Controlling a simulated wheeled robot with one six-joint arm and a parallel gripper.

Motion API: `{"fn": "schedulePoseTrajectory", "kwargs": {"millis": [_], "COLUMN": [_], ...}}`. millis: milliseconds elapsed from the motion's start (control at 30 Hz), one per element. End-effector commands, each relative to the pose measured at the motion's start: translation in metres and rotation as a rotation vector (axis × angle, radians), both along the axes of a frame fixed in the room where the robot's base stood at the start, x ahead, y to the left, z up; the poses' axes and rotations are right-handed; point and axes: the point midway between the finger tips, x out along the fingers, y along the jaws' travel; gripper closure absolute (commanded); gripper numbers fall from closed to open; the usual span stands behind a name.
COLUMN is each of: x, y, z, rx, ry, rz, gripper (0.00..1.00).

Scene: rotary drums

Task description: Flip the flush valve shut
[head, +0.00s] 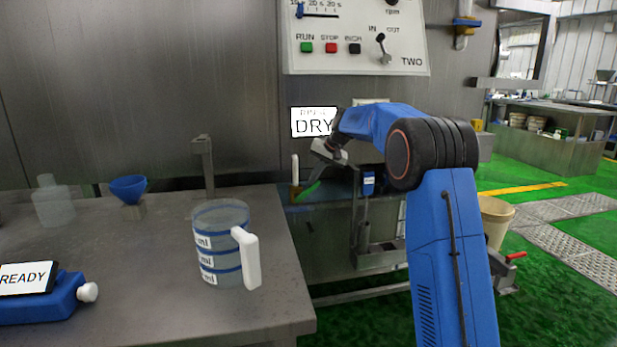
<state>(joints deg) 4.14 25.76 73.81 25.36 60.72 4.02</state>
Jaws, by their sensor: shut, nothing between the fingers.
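My arm reaches forward over the low steel stand, and my gripper (325,155) is small in view at its far end, in front of the machine's steel wall. The gripper is shut with nothing seen between its fingers. I cannot tell for sure which of these is the flush valve, or whether the gripper touches the green piece. A red-handled fitting (515,256) shows low at the right.
The steel table (120,240) at left carries a clear jug (220,255) with a white handle, a blue funnel (129,188), a bottle (53,205) and a blue READY device (40,300). A DRY sign (313,122) and a control panel (355,30) are on the wall. A bucket (495,220) stands right.

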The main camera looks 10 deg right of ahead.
Motion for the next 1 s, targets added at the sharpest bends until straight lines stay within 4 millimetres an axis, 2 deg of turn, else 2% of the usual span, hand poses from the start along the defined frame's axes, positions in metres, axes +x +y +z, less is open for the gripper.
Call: {"fn": "schedulePoseTrajectory", "kwargs": {"millis": [500,1000], "x": [0.0,0.0], "y": [-0.028,-0.019], "z": [-0.025,-0.026], "rx": [0.029,0.029], "ry": [0.002,0.001], "rz": [0.001,0.0], "gripper": [1.0,1.0]}}
